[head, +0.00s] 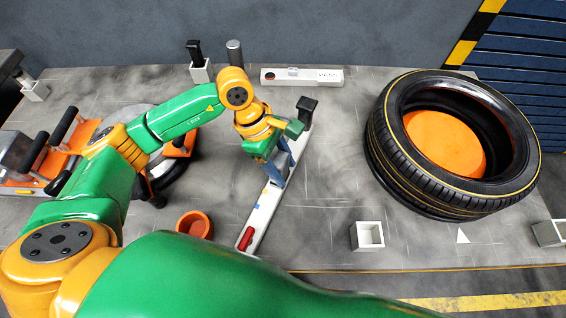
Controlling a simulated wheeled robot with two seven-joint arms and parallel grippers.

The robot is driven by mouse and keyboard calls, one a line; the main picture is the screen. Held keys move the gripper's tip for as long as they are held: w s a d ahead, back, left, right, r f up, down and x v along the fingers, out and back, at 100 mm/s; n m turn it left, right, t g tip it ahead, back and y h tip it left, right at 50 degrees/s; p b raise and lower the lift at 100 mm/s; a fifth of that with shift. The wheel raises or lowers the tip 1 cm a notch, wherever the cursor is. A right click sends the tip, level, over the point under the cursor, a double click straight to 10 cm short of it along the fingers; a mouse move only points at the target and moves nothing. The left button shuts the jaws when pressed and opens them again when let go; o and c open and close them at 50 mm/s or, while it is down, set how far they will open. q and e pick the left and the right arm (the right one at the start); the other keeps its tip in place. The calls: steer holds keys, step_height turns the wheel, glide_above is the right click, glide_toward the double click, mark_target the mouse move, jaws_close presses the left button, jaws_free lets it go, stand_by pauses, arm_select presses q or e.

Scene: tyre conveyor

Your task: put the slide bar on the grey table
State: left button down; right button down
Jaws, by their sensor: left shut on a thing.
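The slide bar (262,214) is a long, pale bar with a red piece at its near end and a black block at its far end. It lies slantwise over the middle of the grey table (330,225). My left gripper (277,178) comes down on it from above and is shut on it near its middle. The gripper and wrist hide part of the bar. I cannot tell whether the bar touches the table or hangs just above it. My right gripper is not in view.
A large tyre (385,165) with an orange centre fills the right side. A white square holder (367,236) and an orange cup (194,224) stand near the front. A power strip (301,77) lies at the back. Orange-and-grey equipment (45,160) stands at the left.

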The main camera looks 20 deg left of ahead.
arm_select(q)
steer(key=shift+c, duration=1.2)
jaws_free()
steer(key=shift+s, duration=0.1)
steer(key=b+v, duration=0.2)
steer(key=v, duration=1)
